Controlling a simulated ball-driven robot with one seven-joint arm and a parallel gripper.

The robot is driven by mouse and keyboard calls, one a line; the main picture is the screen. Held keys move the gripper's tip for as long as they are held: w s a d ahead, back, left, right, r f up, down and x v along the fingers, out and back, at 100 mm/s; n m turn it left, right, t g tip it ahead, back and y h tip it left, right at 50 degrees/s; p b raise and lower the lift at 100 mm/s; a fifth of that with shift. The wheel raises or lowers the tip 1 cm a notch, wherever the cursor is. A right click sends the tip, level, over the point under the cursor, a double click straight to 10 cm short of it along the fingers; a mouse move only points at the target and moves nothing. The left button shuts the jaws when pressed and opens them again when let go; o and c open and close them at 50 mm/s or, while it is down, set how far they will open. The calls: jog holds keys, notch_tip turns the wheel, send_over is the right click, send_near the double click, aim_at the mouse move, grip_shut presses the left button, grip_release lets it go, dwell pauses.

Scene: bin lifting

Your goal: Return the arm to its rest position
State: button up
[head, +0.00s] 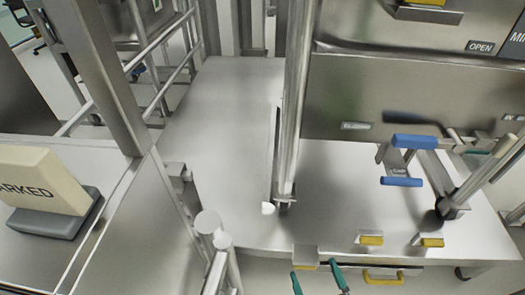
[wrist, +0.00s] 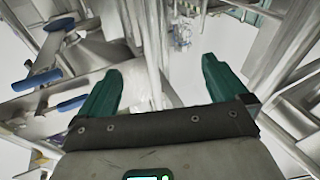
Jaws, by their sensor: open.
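My gripper (head: 318,281) shows at the bottom edge of the head view as two green fingertips, spread apart, near the front edge of the steel table (head: 225,110). In the wrist view my gripper (wrist: 160,78) has its two green fingers wide apart with nothing held between them. Most of my arm is out of the head view.
A metal post (head: 297,100) rises from the table. Blue-handled clamps (head: 402,182) and a lever (head: 475,180) stand to the right. A yellow drawer handle (head: 382,277) is close by my gripper. A cream block (head: 42,180) sits at the left. The table's middle is clear.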

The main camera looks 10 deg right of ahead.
notch_tip(320, 180, up, 9)
jog(key=d+g+p, duration=0.3)
jog(key=g+p, duration=0.7)
jog(key=p, duration=0.1)
jog(key=s+d+r+m+g+p, duration=0.1)
jog(key=s+d+r+g+p, duration=0.1)
jog(key=s+r+g+p, duration=0.2)
jog(key=s+d+r+m+g+h+p, duration=0.1)
jog(key=s+d+r+g+p, duration=0.2)
jog(key=s+r, duration=0.7)
jog(key=shift+d+r+g+h+p, duration=0.15)
jog(key=shift+d+g+h+p, duration=0.15)
jog(key=shift+g+p, duration=0.7)
